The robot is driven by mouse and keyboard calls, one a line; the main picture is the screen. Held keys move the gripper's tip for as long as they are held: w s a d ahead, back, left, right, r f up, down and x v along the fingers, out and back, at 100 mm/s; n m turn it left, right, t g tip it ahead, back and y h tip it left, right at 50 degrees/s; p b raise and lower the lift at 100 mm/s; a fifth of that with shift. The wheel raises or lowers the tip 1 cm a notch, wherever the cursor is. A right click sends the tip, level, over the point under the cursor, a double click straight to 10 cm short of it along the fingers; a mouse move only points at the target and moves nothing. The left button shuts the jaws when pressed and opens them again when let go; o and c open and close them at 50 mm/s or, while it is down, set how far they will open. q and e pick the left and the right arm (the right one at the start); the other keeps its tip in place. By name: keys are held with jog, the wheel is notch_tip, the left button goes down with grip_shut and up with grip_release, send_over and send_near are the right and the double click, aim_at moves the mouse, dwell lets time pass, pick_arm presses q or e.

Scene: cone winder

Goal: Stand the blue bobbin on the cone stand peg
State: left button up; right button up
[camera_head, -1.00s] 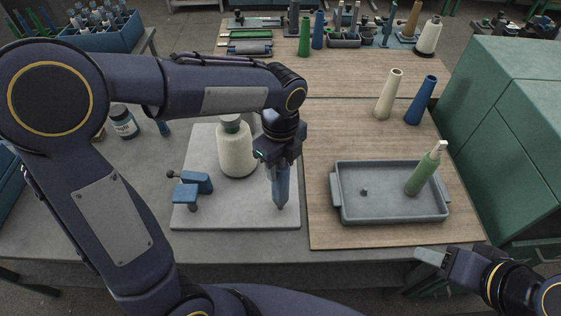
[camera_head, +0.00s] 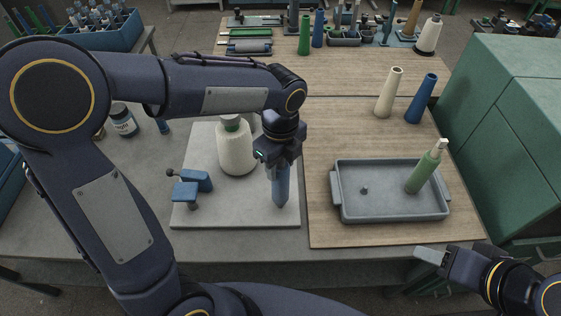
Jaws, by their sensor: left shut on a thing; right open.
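My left gripper (camera_head: 279,160) is shut on the blue bobbin (camera_head: 281,188), which hangs upright below its fingers. The bobbin's lower end is low over the front right of the light grey board (camera_head: 240,217). No peg shows beneath it, and I cannot tell whether the bobbin touches the board or surrounds a peg there. A short dark peg (camera_head: 364,190) stands bare in the grey tray (camera_head: 390,215) to the right. My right gripper (camera_head: 432,256) is open and empty in front of the tray's right end.
A cream yarn cone (camera_head: 236,150) and a blue clamp-like fixture (camera_head: 192,186) stand on the board. A green bobbin (camera_head: 423,173) leans in the tray. A cream cone (camera_head: 388,93) and another blue cone (camera_head: 421,100) stand behind it. A green cabinet (camera_head: 510,140) bounds the right side.

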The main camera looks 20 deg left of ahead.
pick_arm(q)
jog(key=shift+f+b, duration=0.6)
jog(key=shift+f, duration=0.55)
dwell(1.3)
dwell(0.5)
dwell(0.4)
jog(key=o, duration=1.6)
jog(key=shift+r+p, duration=3.65)
jog(key=shift+r, duration=0.35)
jog(key=shift+r, duration=0.1)
